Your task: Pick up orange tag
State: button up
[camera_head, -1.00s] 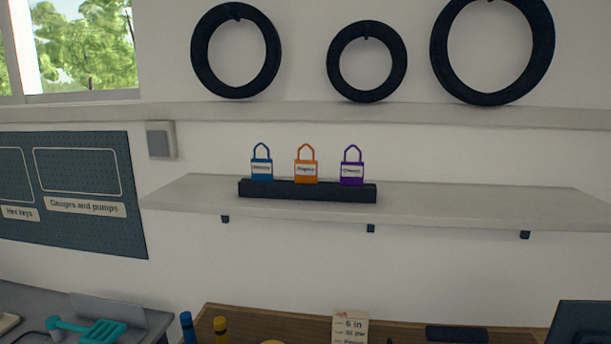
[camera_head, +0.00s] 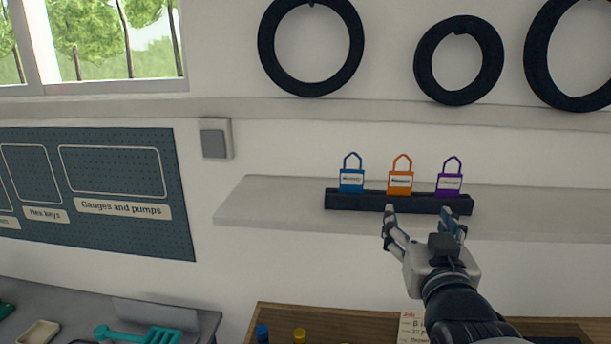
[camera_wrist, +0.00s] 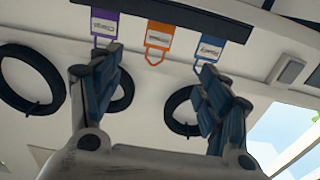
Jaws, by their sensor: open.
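The orange tag (camera_head: 400,181) stands in a dark holder (camera_head: 345,202) on the wall shelf, between the blue tag (camera_head: 352,179) and the purple tag (camera_head: 449,183). Each tag has a loop on top and a white label. My gripper (camera_head: 423,212) is open and empty, in front of and a little below the holder. In the wrist view, which looks upside down, the orange tag (camera_wrist: 158,37) lies above and between the open fingers (camera_wrist: 158,75), apart from them. The purple tag (camera_wrist: 104,27) and blue tag (camera_wrist: 211,45) flank it there.
The pale shelf (camera_head: 265,203) is clear left and right of the holder. Black tyres (camera_head: 311,48) hang above a ledge (camera_head: 330,111). A wall switch (camera_head: 215,140) and a pegboard (camera_head: 110,180) are to the left. A wooden bench (camera_head: 285,318) lies below.

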aim_at(400, 184)
jog(key=w+d+p, duration=0.1)
jog(key=w+p, duration=0.2)
jog(key=w, duration=0.2)
jog(key=w+d+p, duration=0.1)
jog(key=w+p, duration=0.1)
jog(key=w, duration=0.4)
jog(key=w+d+p, duration=0.1)
jog(key=w+p, duration=0.2)
jog(key=w, duration=0.2)
jog(key=shift+w+d+f+p, duration=0.15)
jog(key=shift+d+f+p, duration=0.1)
jog(key=shift+p, duration=0.1)
jog(key=c, duration=1)
